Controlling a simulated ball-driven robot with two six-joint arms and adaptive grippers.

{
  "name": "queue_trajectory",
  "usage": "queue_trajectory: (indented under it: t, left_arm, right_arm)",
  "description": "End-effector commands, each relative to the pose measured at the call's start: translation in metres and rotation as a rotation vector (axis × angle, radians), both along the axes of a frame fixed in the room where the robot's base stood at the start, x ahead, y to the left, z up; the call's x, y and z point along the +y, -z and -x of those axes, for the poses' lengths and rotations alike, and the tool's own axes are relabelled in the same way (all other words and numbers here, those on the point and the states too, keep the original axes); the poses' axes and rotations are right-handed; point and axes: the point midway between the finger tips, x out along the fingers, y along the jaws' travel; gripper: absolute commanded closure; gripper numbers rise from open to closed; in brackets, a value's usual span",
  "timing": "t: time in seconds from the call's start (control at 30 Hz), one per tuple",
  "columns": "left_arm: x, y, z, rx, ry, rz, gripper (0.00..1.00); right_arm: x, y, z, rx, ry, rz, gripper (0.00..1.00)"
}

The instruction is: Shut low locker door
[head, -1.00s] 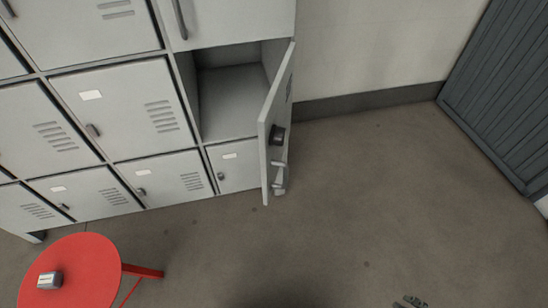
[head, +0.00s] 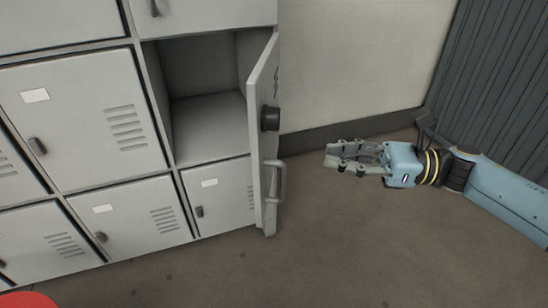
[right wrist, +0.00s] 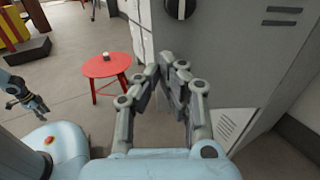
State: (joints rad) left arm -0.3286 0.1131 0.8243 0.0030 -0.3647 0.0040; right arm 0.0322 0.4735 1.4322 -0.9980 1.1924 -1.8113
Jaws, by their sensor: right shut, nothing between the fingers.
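The locker door (head: 261,150) stands swung open, edge toward me, on the right side of an open, empty compartment (head: 205,125). It has a black round knob (head: 270,119) and a grey bar handle (head: 280,182). My right gripper (head: 330,157) is shut and empty to the right of the door, clear of it, pointing left. In the right wrist view, its fingers (right wrist: 167,78) are close together in front of a large grey panel (right wrist: 240,75) with a dark knob, apparently the door. A gripper (right wrist: 22,100), apparently my left, shows small there; its jaw state is unclear.
Shut locker doors (head: 75,120) fill the left. A red round stool or table (right wrist: 105,66) stands on the floor, a small object on top. A dark corrugated panel (head: 470,75) is at the right. The floor (head: 330,250) in front is bare.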

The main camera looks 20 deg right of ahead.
Motion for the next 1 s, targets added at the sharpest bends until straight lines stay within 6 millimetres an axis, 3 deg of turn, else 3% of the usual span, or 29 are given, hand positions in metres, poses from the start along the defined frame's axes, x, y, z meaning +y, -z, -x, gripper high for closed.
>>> queue_trajectory:
  t: [0.3, 0.5, 1.0]
  left_arm:
    - [0.0, 0.001, 0.0, 0.001, 0.0, 0.0, 0.6]
    - [0.0, 0.001, 0.0, 0.001, 0.0, 0.0, 0.6]
    - [0.0, 0.001, -0.001, 0.001, 0.0, 0.0, 0.6]
  right_arm:
    - [0.062, -0.001, -0.031, -0.002, 0.002, -0.006, 1.0]
    - [0.089, 0.0, -0.043, 0.001, 0.002, -0.003, 1.0]
    - [0.099, 0.001, -0.049, 0.003, 0.002, -0.001, 1.0]
